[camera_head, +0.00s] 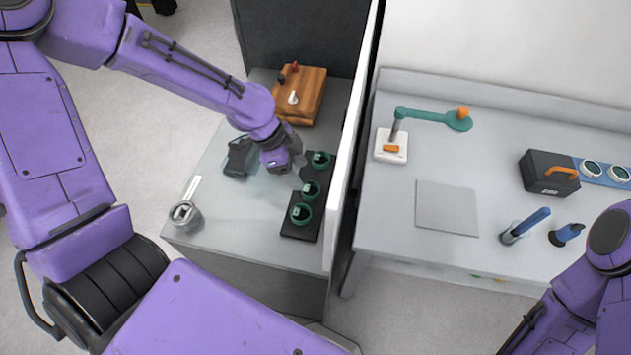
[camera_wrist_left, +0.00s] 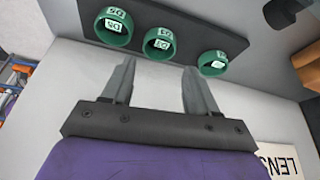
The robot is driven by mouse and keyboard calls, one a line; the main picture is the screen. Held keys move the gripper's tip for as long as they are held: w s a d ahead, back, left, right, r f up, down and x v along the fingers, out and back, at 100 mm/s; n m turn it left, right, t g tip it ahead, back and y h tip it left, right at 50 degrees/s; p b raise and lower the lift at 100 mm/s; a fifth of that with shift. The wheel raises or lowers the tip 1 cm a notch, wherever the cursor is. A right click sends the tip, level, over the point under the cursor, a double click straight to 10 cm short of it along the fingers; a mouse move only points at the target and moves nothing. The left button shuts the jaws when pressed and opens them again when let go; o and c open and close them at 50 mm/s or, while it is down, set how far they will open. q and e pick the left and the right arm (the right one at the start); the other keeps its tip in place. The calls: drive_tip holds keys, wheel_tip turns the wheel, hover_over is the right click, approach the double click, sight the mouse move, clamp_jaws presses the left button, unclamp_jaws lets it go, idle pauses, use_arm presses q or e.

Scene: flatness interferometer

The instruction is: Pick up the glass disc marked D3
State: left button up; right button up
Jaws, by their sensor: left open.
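Three green ring holders, each with white tags, stand in a row on a black tray (camera_head: 313,228): a far one (camera_head: 320,153), a middle one (camera_head: 310,191) and a near one (camera_head: 300,214). The left wrist view shows them as a left (camera_wrist_left: 113,27), a middle (camera_wrist_left: 158,43) and a right ring (camera_wrist_left: 213,62). Their tag marks are too small for me to tell surely which is D3. My left gripper (camera_wrist_left: 159,68) is open and empty, its fingertips pointing toward the row, nearest the middle ring and apart from it. My right gripper is out of view.
A white partition (camera_head: 350,140) stands close right of the tray. A wooden box (camera_head: 306,98), a dark device (camera_head: 238,157) and a grey round holder (camera_head: 185,214) share the table. Beyond the partition is another bench with a green-armed stand (camera_head: 425,115) and a black case (camera_head: 548,172).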

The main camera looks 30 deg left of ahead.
sight(311, 189)
use_arm(q)
drive_tip(key=shift+s+d+f, duration=0.35)
drive_tip(key=shift+s+f, duration=0.15)
drive_tip(key=shift+f, duration=0.1)
drive_tip(key=f, duration=0.1)
drive_tip(key=w+d+f+p, duration=0.1)
drive_tip(key=f, duration=0.1)
drive_tip(key=w+f, duration=0.1)
drive_tip(key=shift+w+d+f+p, duration=0.1)
drive_tip(key=shift+d+f+p, duration=0.3)
drive_tip(key=shift+f, duration=0.15)
drive_tip(key=shift+s+d, duration=0.1)
drive_tip(key=shift+s, duration=0.15)
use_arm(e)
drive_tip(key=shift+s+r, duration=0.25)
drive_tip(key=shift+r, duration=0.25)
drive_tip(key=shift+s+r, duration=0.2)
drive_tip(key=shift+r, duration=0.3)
use_arm(q)
drive_tip(key=c, duration=0.7)
